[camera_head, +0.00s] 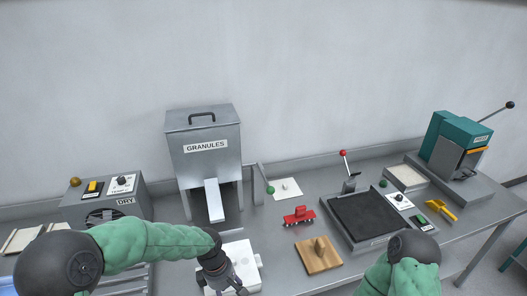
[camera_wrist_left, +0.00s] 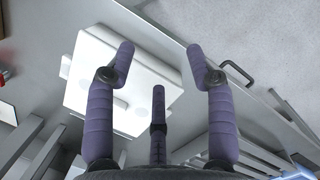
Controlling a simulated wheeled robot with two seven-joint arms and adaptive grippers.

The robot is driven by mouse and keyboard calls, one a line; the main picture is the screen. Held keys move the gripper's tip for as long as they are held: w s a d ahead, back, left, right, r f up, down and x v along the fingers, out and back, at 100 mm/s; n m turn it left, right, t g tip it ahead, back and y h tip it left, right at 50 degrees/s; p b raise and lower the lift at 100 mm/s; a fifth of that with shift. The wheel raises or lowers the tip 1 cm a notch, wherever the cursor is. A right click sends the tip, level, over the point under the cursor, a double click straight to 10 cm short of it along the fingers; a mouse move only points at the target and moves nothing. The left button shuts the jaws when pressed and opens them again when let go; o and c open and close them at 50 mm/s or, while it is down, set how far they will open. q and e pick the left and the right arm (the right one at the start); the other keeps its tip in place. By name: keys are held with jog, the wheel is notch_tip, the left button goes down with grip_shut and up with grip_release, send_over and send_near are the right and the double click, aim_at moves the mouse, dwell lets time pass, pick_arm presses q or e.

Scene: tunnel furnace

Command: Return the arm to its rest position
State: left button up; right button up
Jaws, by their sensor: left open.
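My left arm reaches in from the left in the head view, and my left gripper (camera_head: 228,286) is low in the picture, by a white block-like box (camera_head: 243,255). In the left wrist view my left gripper (camera_wrist_left: 160,62) has its fingers spread wide with nothing between them. The white box (camera_wrist_left: 108,75) lies beyond the fingers there; whether they touch it I cannot tell. My right arm shows at the lower right of the head view; its gripper is out of the picture.
A grey GRANULES hopper (camera_head: 203,140) stands behind the left gripper, with a DRY unit (camera_head: 108,203) to its left. A red toy car (camera_head: 299,215), a wooden block (camera_head: 318,256), a black-topped press (camera_head: 369,213) and a teal machine (camera_head: 460,143) stand to the right.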

pick_arm(q)
jog(key=s+f+m+h+b, duration=0.1)
jog(key=s+f+m+b, duration=0.2)
jog(key=f, duration=1.1)
jog(key=s+f+m+h+b, duration=0.1)
jog(key=s+f+m+b, duration=0.2)
jog(key=s+f+m, duration=0.6)
jog(key=s+f, duration=0.3)
jog(key=f, duration=0.2)
jog(key=shift+s+d+f+t+b, duration=0.2)
jog(key=shift+d+f+t+b, duration=0.15)
jog(key=shift+f+t, duration=0.05)
